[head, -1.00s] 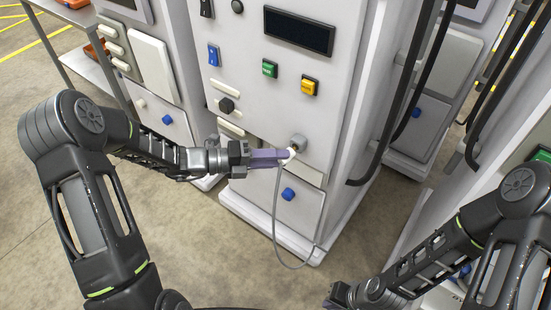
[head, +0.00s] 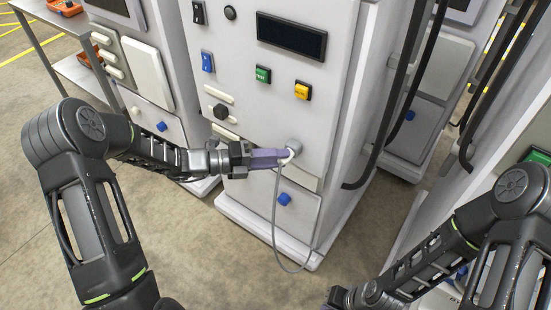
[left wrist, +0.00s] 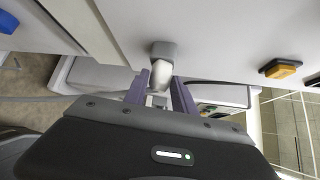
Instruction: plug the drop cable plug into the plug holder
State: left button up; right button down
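The plug holder (head: 295,145) is a grey block on the front of the white machine, and it shows in the left wrist view (left wrist: 164,48). The white drop cable plug (left wrist: 161,73) is right at the holder's face; how deep it sits cannot be told. My left gripper (head: 284,156) has purple fingers shut on the plug, one finger on each side in the left wrist view. A grey cable (head: 274,215) hangs from the plug in a loop towards the floor. My right gripper (head: 338,298) is low at the bottom edge, partly cut off, away from the plug.
The machine front (head: 270,110) carries a dark display (head: 291,36), a green button (head: 263,75), a yellow button (head: 302,90) and a blue knob (head: 284,199). Other machines stand at left and right. The floor (head: 225,255) before the machine is open.

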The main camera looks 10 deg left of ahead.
pick_arm(q)
jog(key=o, duration=0.4)
jog(key=shift+c, duration=0.2)
jog(key=shift+a, duration=0.1)
jog(key=v, duration=0.7)
jog(key=shift+s+a, duration=0.15)
jog(key=shift+a, duration=0.15)
dwell(0.5)
